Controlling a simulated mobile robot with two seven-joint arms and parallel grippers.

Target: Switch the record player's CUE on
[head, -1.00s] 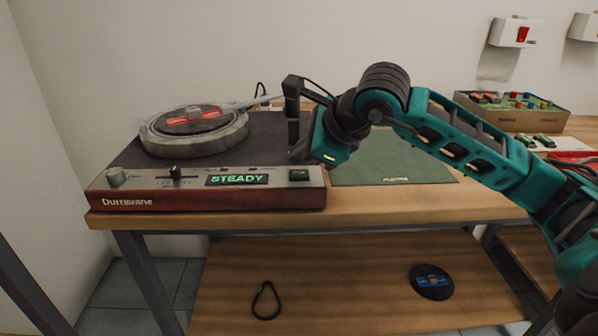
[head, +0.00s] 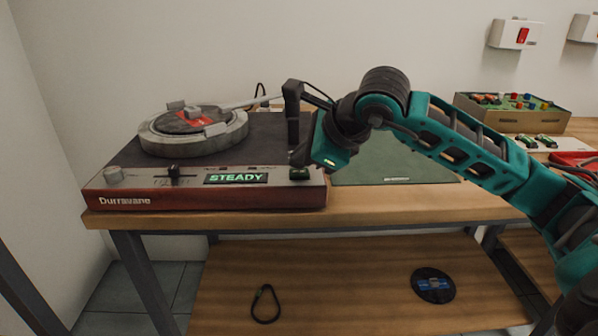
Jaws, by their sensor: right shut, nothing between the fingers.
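The record player (head: 240,197) stands on the wooden table, with a red-brown front marked "Durravane". Its display (head: 236,178) reads "STEADY" in green. A dark green-lit button (head: 299,174) sits at the right end of its control panel, partly hidden by my gripper. A disc with a red label lies on the round platter (head: 156,147), and the tonearm (head: 250,101) reaches over it from the right. My right gripper (head: 298,163) is shut and empty, pointing down directly at the green button; whether it touches is unclear. My left gripper is not in view.
A green mat (head: 395,165) lies right of the player. A box of coloured parts (head: 515,112) stands at the back right. The lower shelf (head: 350,285) holds a black loop (head: 265,303) and a dark disc (head: 432,285). A wall switch (head: 514,34) hangs above.

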